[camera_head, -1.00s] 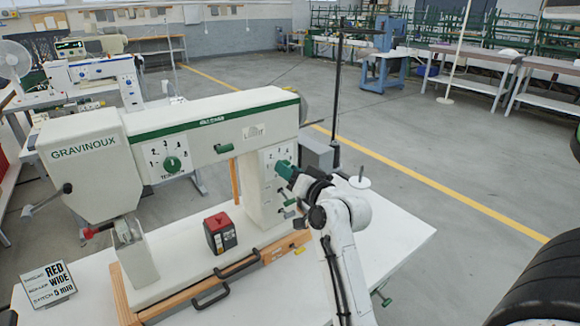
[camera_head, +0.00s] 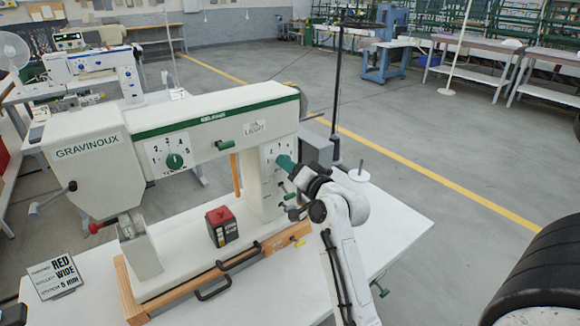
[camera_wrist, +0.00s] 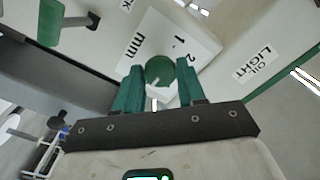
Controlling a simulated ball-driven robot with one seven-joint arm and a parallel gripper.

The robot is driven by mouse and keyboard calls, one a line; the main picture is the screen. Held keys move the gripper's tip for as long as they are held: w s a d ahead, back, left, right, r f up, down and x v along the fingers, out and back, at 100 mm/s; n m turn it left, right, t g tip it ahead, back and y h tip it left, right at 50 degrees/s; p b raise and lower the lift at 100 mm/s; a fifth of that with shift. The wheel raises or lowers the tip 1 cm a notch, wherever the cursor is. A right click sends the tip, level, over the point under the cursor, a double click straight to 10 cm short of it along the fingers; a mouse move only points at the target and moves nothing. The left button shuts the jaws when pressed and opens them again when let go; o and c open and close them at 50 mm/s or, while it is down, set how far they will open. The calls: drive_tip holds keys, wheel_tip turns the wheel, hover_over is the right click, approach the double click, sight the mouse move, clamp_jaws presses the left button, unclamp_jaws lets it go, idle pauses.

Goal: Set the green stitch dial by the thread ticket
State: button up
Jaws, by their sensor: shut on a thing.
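The green stitch dial (camera_wrist: 160,70) sits on a white plate marked "mm" with the numbers 1 and 2 visible in the wrist view. My gripper (camera_wrist: 160,87) has its green fingers on either side of the dial, shut on it. In the head view my gripper (camera_head: 284,162) is at the dial plate (camera_head: 276,150) on the machine's right column and hides the dial. The dial's other numbers are hidden or too small to read. The thread ticket (camera_head: 55,277) stands at the front left and reads "RED", "WIDE" and "5 mm".
The white Gravinoux machine (camera_head: 85,165) has another green dial (camera_head: 174,160) on its upper left. A red and black box (camera_head: 221,226) stands on its bed. A wooden frame with black handles (camera_head: 213,290) lies in front. A thread stand (camera_head: 337,110) rises behind my arm.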

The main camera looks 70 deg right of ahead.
drive_tip(key=o, duration=1)
drive_tip(key=shift+o, duration=0.2)
drive_tip(key=b+v, duration=0.2)
drive_tip(key=v, duration=0.9)
drive_tip(key=shift+d, duration=0.15)
drive_tip(key=w+a+f+n+g+y, duration=0.2)
drive_tip(key=a+f+n+g+y, duration=0.15)
drive_tip(key=a+f, duration=0.45)
drive_tip(key=w+a+f+n+g+y, duration=0.2)
drive_tip(key=w+a+f+n+y, duration=0.15)
drive_tip(key=a+f, duration=0.4)
drive_tip(key=s+a+f+n+g, duration=0.1)
drive_tip(key=a+f, duration=0.1)
drive_tip(key=s+a+f+n+g+y, duration=0.1)
drive_tip(key=s+a+f, duration=0.1)
drive_tip(key=a+f, duration=0.1)
drive_tip(key=s+a+f+n+g+y, duration=0.1)
drive_tip(key=a+f+n, duration=0.1)
drive_tip(key=shift+s+a+f+g, duration=0.25)
drive_tip(key=shift+s+a+g, duration=0.05)
drive_tip(key=shift+s+g, duration=0.05)
drive_tip(key=s+a+f+n+g, duration=0.4)
drive_tip(key=s+a+g, duration=0.1)
drive_tip(key=s, duration=0.3)
drive_tip(key=shift+a+f, duration=0.15)
drive_tip(key=shift+a, duration=0.35)
